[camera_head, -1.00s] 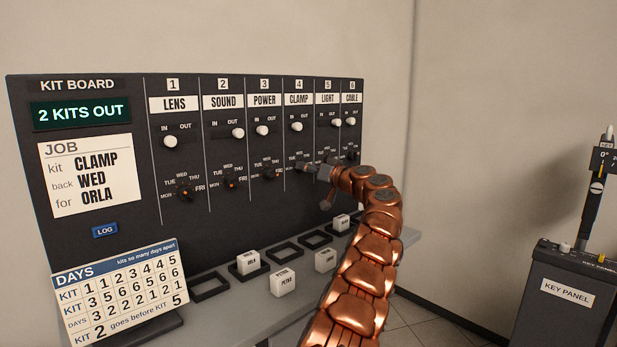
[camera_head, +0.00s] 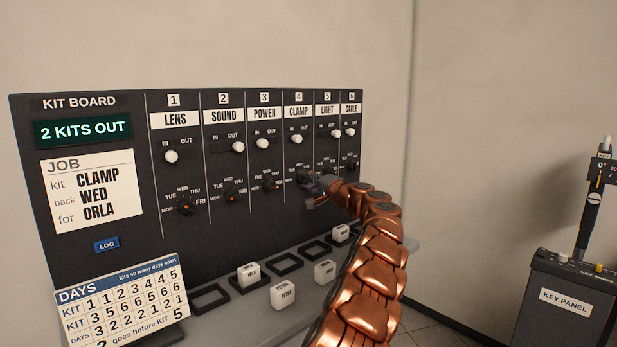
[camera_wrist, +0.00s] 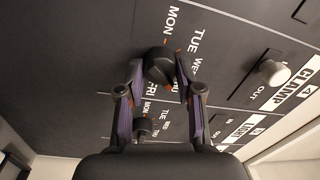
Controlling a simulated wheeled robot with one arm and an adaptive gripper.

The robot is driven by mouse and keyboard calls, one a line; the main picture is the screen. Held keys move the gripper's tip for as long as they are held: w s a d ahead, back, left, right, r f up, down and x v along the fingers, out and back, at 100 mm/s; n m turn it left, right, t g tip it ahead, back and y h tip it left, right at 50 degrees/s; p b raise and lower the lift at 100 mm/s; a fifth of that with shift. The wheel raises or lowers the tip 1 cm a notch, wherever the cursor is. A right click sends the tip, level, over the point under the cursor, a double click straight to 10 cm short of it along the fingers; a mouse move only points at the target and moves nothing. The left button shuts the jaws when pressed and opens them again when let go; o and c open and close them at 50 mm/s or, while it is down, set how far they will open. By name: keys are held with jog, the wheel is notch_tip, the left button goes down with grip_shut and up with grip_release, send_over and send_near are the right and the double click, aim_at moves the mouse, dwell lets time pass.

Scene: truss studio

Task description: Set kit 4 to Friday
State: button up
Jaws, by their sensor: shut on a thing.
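The kit 4 CLAMP column (camera_head: 299,111) is on the black kit board. Its day dial (camera_wrist: 158,66) is a dark round knob with day names around it, large in the wrist view. My gripper (camera_head: 309,182) reaches the dial from the right in the head view and covers most of it. In the wrist view, my gripper's fingers (camera_wrist: 161,70) stand on both sides of the knob, shut on it. FRI lies towards my gripper, MON on the far side. The kit 4 switch (camera_head: 296,139) is near IN.
The kit 5 dial (camera_wrist: 142,127) lies close beneath my fingers in the wrist view. A job card (camera_head: 92,189) reads CLAMP, WED, ORLA. A days card (camera_head: 122,300) stands in front. Several white name blocks (camera_head: 283,294) sit on the ledge. A key panel (camera_head: 566,301) stands at right.

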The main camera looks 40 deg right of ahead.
jog(key=m+p, duration=0.2)
jog(key=m, duration=0.2)
jog(key=shift+r+m, duration=0.1)
jog(key=shift+m, duration=0.3)
jog(key=m+p, duration=0.3)
jog(key=m, duration=0.2)
jog(key=shift+f+m+h+p, duration=0.2)
jog(key=shift+m+h+p, duration=0.1)
jog(key=shift+h+p, duration=0.1)
jog(key=shift+f, duration=0.1)
jog(key=o, duration=1.2)
jog(key=shift+c, duration=0.2)
jog(key=shift+s, duration=0.1)
jog(key=s, duration=1.1)
jog(key=shift+s+a+f, duration=0.2)
jog(key=shift+s+a, duration=0.2)
jog(key=shift+a, duration=0.05)
